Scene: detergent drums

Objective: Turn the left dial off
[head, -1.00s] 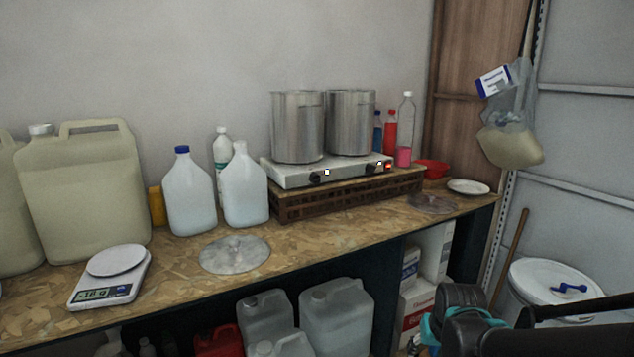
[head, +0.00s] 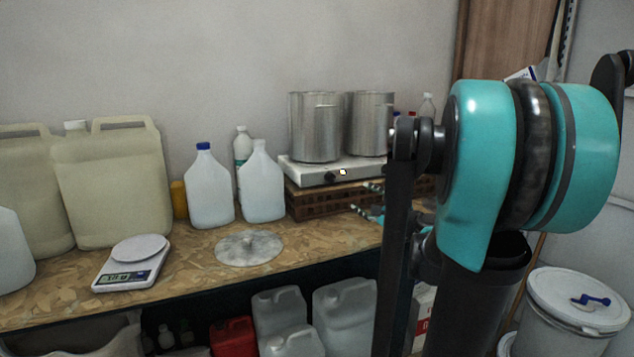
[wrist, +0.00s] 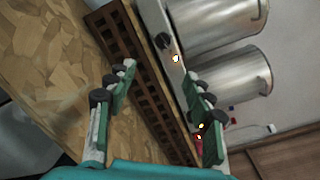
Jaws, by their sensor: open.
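The hot plate (head: 305,170) is a white two-burner unit on a brown lattice crate. Its left dial (head: 331,177) is a dark knob on the front face, with a lit pale-yellow lamp (head: 343,172) just right of it. In the wrist view the left dial (wrist: 163,41) and its lamp (wrist: 176,58) show beyond the fingertips. My gripper (head: 362,198) is open and empty, in front of the crate and right of and below the dial, apart from it. The wrist view shows my gripper (wrist: 160,73) with both fingers spread. My arm hides the hot plate's right end in the head view.
Two metal pots (head: 315,127) (head: 370,124) stand on the hot plate. White jugs (head: 209,188), a round metal lid (head: 248,247) and a scale (head: 132,265) are on the bench to the left. The crate (wrist: 150,85) runs close beneath the fingers. Bare bench lies in front.

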